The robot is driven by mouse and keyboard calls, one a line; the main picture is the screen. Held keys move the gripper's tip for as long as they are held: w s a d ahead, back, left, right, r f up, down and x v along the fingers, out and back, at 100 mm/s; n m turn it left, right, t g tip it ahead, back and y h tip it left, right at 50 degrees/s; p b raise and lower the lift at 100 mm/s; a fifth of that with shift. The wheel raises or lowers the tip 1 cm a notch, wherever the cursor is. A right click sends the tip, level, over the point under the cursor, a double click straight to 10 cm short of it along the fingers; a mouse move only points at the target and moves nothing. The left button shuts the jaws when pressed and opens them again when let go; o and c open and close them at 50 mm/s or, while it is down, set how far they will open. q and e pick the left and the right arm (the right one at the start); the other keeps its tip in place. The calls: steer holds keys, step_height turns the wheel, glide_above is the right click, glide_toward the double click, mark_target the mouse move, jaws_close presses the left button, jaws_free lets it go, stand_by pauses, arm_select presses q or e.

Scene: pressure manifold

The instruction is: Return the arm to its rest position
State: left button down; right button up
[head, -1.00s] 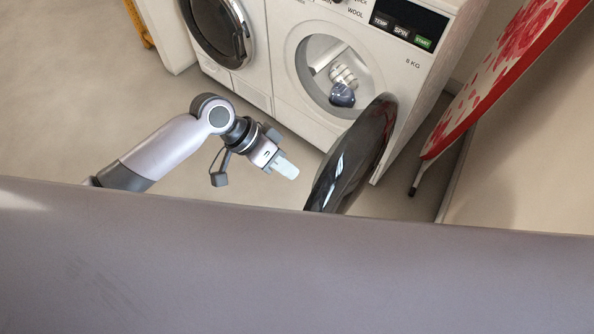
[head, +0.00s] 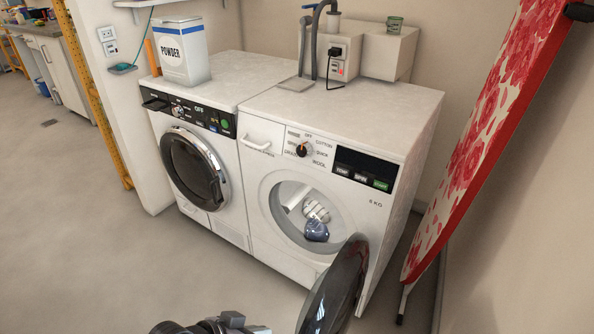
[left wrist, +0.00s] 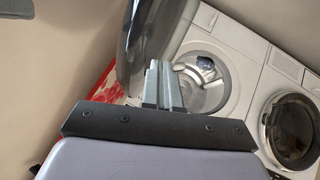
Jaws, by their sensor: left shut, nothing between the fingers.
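My left gripper (left wrist: 162,85) is shut and empty in the left wrist view, its two fingers together. In the head view only the top of my left wrist and gripper (head: 255,329) shows at the bottom edge, left of the open washer door (head: 335,290). The right-hand washing machine (head: 385,225) has its round door swung open. Inside its drum lie a dark blue item (head: 316,230) and a whitish striped item (head: 315,210). The drum (left wrist: 212,92) also shows in the left wrist view, beyond the fingers. My right gripper is in neither view.
A second machine (head: 170,130) with its round door shut stands at left. A powder box (head: 181,55) sits on top of it. An ironing board (head: 475,120) leans at right. The floor (head: 90,240) at left is clear.

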arm_select(q)
steer(key=s+a+r+n+t+y+p, duration=0.3)
steer(key=s+a+t+y+p, duration=0.2)
steer(key=s+a, duration=0.4)
steer(key=a, duration=0.3)
steer(key=shift+s+a+r, duration=0.15)
steer(key=shift+s+a, duration=0.15)
steer(key=shift+s, duration=0.1)
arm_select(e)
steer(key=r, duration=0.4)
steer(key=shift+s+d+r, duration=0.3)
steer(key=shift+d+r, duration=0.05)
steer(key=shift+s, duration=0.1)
